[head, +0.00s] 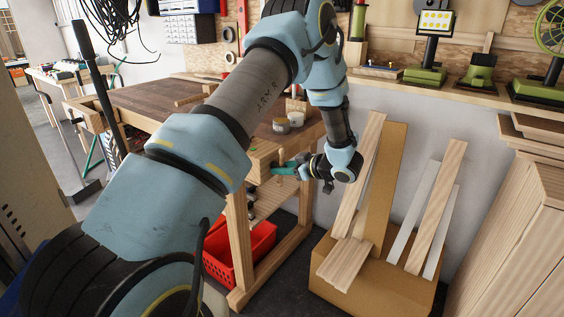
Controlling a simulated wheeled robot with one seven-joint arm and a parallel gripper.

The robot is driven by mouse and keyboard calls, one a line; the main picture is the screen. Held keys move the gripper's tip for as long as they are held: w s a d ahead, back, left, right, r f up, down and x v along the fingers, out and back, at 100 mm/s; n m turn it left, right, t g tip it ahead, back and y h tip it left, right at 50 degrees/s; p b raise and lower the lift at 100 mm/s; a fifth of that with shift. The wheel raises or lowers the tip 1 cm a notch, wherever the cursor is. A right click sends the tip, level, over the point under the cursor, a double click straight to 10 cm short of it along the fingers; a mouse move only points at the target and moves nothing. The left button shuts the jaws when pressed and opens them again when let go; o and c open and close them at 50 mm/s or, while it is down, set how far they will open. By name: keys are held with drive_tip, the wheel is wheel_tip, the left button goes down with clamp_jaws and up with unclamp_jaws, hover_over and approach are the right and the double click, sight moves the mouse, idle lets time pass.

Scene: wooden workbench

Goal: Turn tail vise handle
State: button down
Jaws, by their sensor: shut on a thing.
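The wooden workbench (150,103) stands left of centre, partly hidden behind my arm. The tail vise (257,170) is the pale wooden block at its right end. My gripper (281,169), with teal fingers, reaches in from the right at the front of this block. It is shut on the tail vise handle, a small pale wooden bar. The fingers cover most of the handle, and its exact angle is too small to tell.
Small jars (282,125) stand on the bench top near the vise. A red crate (262,246) sits below the bench. A cardboard box (400,285) with upright boards (437,205) stands close to the right of my gripper. A wooden cabinet (515,250) is far right.

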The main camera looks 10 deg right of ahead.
idle(0.6)
drive_tip(key=c, duration=0.6)
unclamp_jaws()
drive_tip(key=b+v, duration=0.1)
drive_tip(key=v, duration=1)
drive_tip(key=shift+w+b, duration=0.1)
drive_tip(key=shift+b, duration=0.25)
